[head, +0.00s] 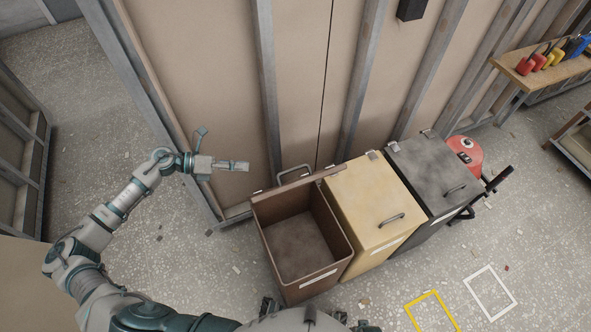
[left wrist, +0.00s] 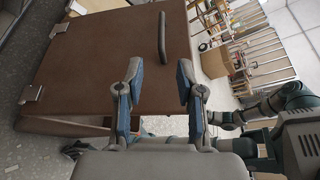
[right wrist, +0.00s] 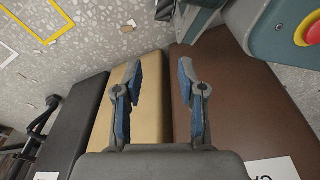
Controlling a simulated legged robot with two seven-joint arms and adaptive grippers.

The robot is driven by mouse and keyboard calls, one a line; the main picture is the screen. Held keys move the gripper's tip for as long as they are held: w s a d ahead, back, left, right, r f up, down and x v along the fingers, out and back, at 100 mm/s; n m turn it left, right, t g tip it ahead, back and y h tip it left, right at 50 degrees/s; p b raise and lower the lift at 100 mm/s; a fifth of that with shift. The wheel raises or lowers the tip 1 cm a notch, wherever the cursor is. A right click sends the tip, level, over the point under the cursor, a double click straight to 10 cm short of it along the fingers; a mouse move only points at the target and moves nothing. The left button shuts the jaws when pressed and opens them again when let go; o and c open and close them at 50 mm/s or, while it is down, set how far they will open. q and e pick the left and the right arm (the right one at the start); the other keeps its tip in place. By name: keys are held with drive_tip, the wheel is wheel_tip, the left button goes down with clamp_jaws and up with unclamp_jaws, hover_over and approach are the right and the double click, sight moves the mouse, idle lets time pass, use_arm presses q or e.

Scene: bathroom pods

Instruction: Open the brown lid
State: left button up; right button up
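The brown bin (head: 337,236) stands at the left of a row of bins, its top open and its inside empty. Its brown lid (head: 311,180) is swung up at the back near the wall, seen nearly edge-on, with its handle (head: 293,172) behind it. The left wrist view shows the lid's broad face (left wrist: 100,65), handle and hinges. My left gripper (head: 240,166) is left of the raised lid, open and empty, with fingers (left wrist: 158,72) apart. My right gripper (right wrist: 159,66) is open and empty over the bin fronts; I cannot make it out in the head view.
A beige bin (head: 365,205) and a dark grey bin (head: 434,174), both closed, stand right of the brown one. A red round object (head: 465,152) is beyond them. A ribbed wall (head: 215,80) runs behind. The floor in front has yellow and white outlines.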

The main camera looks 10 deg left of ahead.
sight(296, 168)
use_arm(q)
drive_tip(key=p+x, duration=0.1)
drive_tip(key=x, duration=0.7)
drive_tip(key=p+x, duration=0.1)
drive_tip(key=x, duration=0.6)
drive_tip(key=shift+w+d+r, duration=0.1)
drive_tip(key=shift+d+r, duration=0.05)
drive_tip(key=shift+d, duration=0.3)
drive_tip(key=shift+w+d, duration=0.1)
drive_tip(key=shift+d, duration=0.1)
drive_tip(key=shift+w+f, duration=0.1)
drive_tip(key=shift+f, duration=0.2)
use_arm(e)
drive_tip(key=s+f, duration=0.1)
drive_tip(key=s, duration=0.1)
drive_tip(key=s+f, duration=0.1)
drive_tip(key=f, duration=0.1)
drive_tip(key=shift+s+d, duration=0.2)
drive_tip(key=shift+s, duration=0.2)
use_arm(q)
drive_tip(key=shift+d, duration=0.2)
drive_tip(key=c, duration=0.6)
clamp_jaws()
use_arm(e)
drive_tip(key=shift+d, duration=0.25)
